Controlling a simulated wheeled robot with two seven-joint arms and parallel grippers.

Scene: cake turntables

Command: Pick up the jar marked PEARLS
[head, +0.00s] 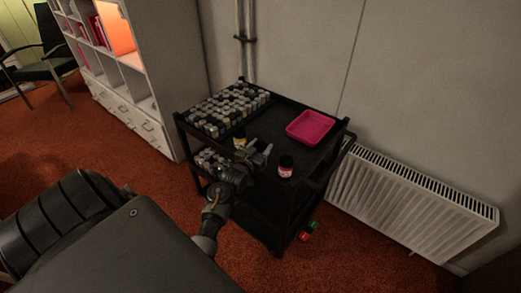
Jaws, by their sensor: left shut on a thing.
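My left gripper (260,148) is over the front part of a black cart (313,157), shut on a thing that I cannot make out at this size. A small jar with a yellowish label (239,142) shows just left of the fingers, partly covered by them; I cannot tell whether they touch it. A dark-lidded jar with a red and white label (285,168) stands upright near the cart's front right edge, apart from the gripper. The lettering on both jars is too small to read, so I cannot tell which is marked PEARLS. My right gripper is not in view.
Many small grey and black containers (228,107) fill the cart top's left side. A pink tray (310,127) lies at the right. A white radiator (413,200) stands close to the cart's right. Small red and green items (309,230) are low beside the cart. A shelf unit (120,75) stands left.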

